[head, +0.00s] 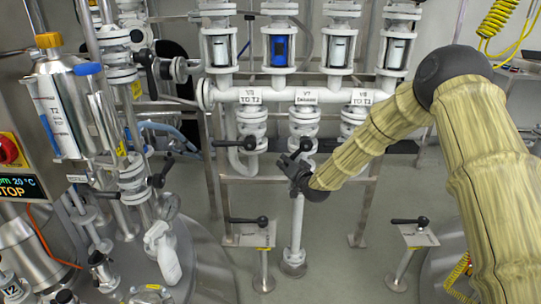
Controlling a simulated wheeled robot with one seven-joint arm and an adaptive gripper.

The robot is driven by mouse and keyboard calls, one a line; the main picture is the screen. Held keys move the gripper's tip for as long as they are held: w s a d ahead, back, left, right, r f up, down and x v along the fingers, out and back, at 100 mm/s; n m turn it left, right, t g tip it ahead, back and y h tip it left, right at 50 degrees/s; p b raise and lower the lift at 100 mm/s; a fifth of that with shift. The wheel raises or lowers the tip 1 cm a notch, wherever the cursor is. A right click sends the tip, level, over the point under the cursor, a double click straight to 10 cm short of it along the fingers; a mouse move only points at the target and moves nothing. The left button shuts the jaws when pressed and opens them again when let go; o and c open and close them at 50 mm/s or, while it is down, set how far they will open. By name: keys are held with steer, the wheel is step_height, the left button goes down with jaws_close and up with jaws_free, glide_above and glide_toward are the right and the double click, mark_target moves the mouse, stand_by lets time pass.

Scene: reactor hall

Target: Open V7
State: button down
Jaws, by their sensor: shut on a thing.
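V7 is the white flanged valve (303,120) on the middle branch below the white manifold. Its label (305,96) reads V7, with a smaller word that looks like "Exhaust". My gripper (293,166) is just below this valve, at the end of my arm, which comes in from the right. The gripper is shut on V7's black handle (305,144), of which only a small part shows near the valve. The fingers and wrist hide the rest, so the handle's exact angle cannot be told.
A similar valve (251,122) with a black handle stands to the left, and another (352,117) to the right, close to my arm. Two low stands (250,235) (413,236) with black levers rise below. A steel tank unit (75,115) fills the left side.

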steer(key=d+f+n+g+h+p, duration=0.1)
steer(key=d+f+n+h+p, duration=0.1)
steer(key=d+n, duration=0.3)
steer(key=shift+s+d+f+n+g+h+p, duration=0.3)
steer(key=shift+d+f+g+h+p, duration=0.15)
steer(key=shift+d+h, duration=0.5)
steer(key=shift+d, duration=0.15)
steer(key=c, duration=1.3)
jaws_free()
steer(key=shift+d, duration=0.1)
steer(key=shift+r, duration=0.1)
steer(key=shift+a+r, duration=0.1)
steer(key=shift+a, duration=0.1)
steer(key=v, duration=1.2)
steer(key=shift+d, duration=0.15)
